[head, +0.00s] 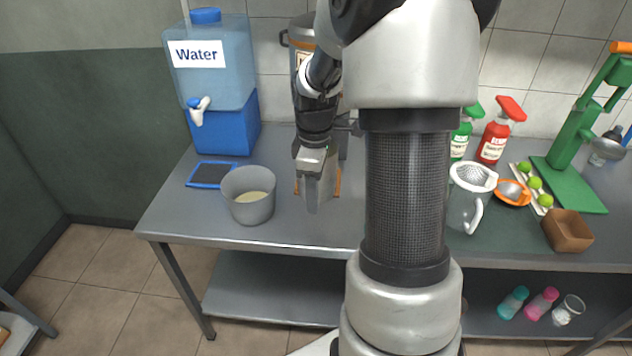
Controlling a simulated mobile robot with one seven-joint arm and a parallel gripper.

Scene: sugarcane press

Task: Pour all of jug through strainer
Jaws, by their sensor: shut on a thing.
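A clear jug (462,210) with a pale handle stands on the counter right of my arm. A white mesh strainer (473,176) sits over its mouth. My arm partly covers the jug, and its contents are not clear. A grey round container (240,212) with pale yellow liquid stands upright at the left. My gripper (314,184) is just right of this container, pointing down, apart from the clear jug. It is shut on a grey object that I cannot identify. An orange-rimmed piece with a grey bowl (512,192), possibly another strainer, lies right of the jug.
A blue water dispenser (209,65) stands behind the grey container, with a blue-rimmed tray (212,175) in front. Red (496,140) and green (460,142) bottles, a green press (575,150), limes (534,183) and a brown box (567,231) occupy the right side.

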